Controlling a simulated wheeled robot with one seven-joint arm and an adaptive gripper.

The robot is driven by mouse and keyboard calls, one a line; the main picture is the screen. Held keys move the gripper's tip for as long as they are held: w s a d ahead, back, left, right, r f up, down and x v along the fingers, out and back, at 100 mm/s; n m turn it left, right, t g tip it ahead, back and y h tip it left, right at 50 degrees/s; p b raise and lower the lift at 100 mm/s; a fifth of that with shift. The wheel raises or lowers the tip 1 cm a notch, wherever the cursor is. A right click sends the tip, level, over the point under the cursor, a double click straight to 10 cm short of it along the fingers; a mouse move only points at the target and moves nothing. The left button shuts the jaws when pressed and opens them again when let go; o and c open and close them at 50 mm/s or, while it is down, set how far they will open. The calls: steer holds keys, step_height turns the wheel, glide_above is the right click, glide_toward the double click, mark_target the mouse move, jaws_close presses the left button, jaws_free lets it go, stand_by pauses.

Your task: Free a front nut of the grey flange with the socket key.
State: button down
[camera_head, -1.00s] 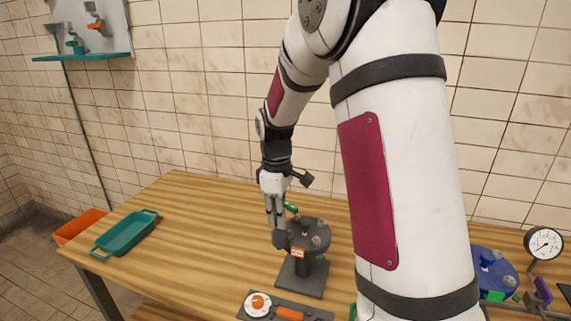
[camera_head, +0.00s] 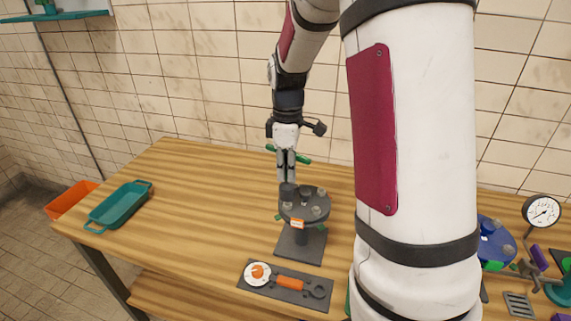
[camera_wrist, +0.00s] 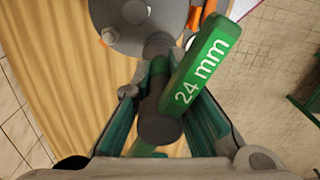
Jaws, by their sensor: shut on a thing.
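My gripper (camera_head: 286,174) points down, shut on the socket key, above the left edge of the grey flange. The key's green crossbar (camera_head: 303,160) sticks out on both sides of the fingers. In the wrist view the green handle (camera_wrist: 204,68) reads "24 mm". The key's dark socket end (camera_head: 288,192) hangs at the flange's left rim; I cannot tell whether it touches a nut. The grey flange (camera_head: 305,204) is a round disc on a stand with an orange tag, with pale nuts such as the right one (camera_head: 318,211). Its disc also shows in the wrist view (camera_wrist: 125,22).
A dark holder with a white dial (camera_head: 258,273) and an orange-handled ring tool (camera_head: 290,282) lies in front of the flange. A teal tray (camera_head: 120,207) stands left, an orange bin (camera_head: 70,201) beyond. A blue flange (camera_head: 492,240) and gauge (camera_head: 543,211) are right.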

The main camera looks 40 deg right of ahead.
steer(key=shift+f, duration=0.75)
steer(key=shift+f+b, duration=0.3)
steer(key=shift+f, duration=0.3)
steer(key=shift+f, duration=0.45)
steer(key=shift+s+n+p, duration=0.15)
steer(key=shift+n+p, duration=1.1)
steer(key=shift+n, duration=0.45)
steer(key=shift+n+p, duration=1.25)
steer(key=shift+n, duration=0.65)
steer(key=n, duration=0.3)
steer(key=shift+f, duration=0.1)
steer(key=n, duration=0.4)
steer(key=shift+a, duration=0.1)
